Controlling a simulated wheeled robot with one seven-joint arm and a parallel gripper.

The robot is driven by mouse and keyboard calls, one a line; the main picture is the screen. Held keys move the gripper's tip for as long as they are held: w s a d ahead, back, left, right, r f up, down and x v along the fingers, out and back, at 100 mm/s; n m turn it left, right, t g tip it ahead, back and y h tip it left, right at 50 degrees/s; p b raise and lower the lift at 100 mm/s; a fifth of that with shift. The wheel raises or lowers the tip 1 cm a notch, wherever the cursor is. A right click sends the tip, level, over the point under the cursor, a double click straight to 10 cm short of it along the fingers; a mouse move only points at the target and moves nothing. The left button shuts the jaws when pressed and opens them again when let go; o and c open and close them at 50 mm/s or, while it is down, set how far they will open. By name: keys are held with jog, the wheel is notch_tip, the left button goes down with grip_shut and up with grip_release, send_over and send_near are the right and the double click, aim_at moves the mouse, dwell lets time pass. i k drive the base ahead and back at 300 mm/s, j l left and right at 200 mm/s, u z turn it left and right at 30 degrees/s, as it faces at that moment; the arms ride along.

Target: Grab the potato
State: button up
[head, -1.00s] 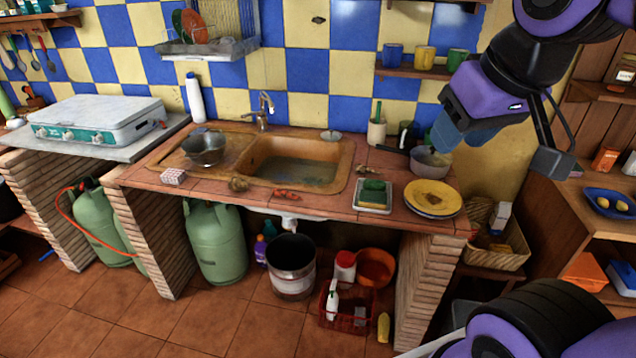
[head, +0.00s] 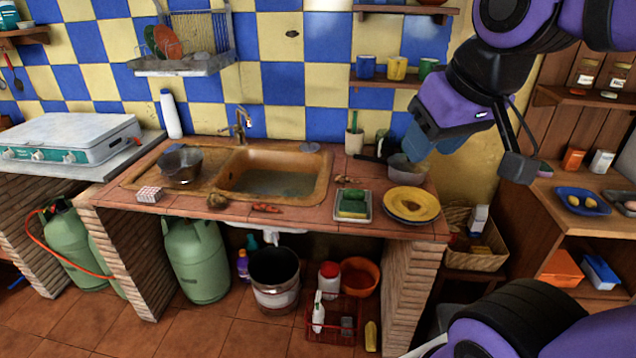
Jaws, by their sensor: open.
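A brown, lumpy thing that looks like a potato (head: 217,201) lies at the front edge of the tiled sink counter (head: 330,212), left of a small orange carrot-like thing (head: 266,208). Small yellowish rounded things (head: 582,203) lie on a blue plate (head: 568,196) at the right; I cannot tell what they are. My gripper (head: 418,145) has blue fingers and is open and empty. It hangs above the right end of the counter, in front of a grey pan (head: 408,170), far to the right of the brown thing.
A brown sink (head: 275,182) with a metal bowl (head: 181,164) beside it is set in the counter. A sponge tray (head: 353,206) and yellow plate (head: 411,204) stand at its right. A wooden shelf unit (head: 560,225) stands at the right.

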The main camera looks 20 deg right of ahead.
aim_at(213, 200)
jog(key=i+j, duration=0.3)
jog(key=j, duration=0.15)
jog(key=i+j, duration=0.3)
jog(key=j, duration=0.15)
jog(key=i+j, duration=0.3)
jog(key=j, duration=0.2)
jog(key=i+j, duration=0.3)
jog(key=j, duration=0.15)
jog(key=u, duration=0.05)
